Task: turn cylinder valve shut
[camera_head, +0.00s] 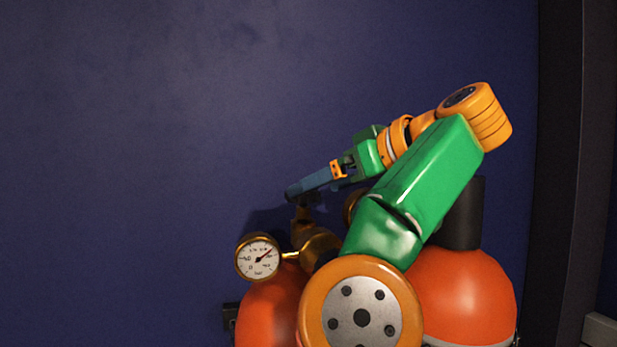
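An orange cylinder (264,312) stands at the bottom, partly hidden behind my arm. Its brass valve (318,245) rises from the top, with a round white-faced gauge (258,259) on its left side. A small dark part, perhaps the valve's handwheel, sits at the top of the brass stem (302,215), right under my fingertips. My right gripper (293,193) reaches in from the right, with blue fingers pointing left and slightly down at the valve top. The fingers overlap in this view, so their opening and any contact are unclear. My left gripper is out of view.
A second orange cylinder (468,290) with a black cap (465,215) stands on the right, close to my arm. Another brass fitting (351,205) shows partly behind my arm. A dark blue wall (130,150) lies behind, with a dark post (565,170) at right. The left is clear.

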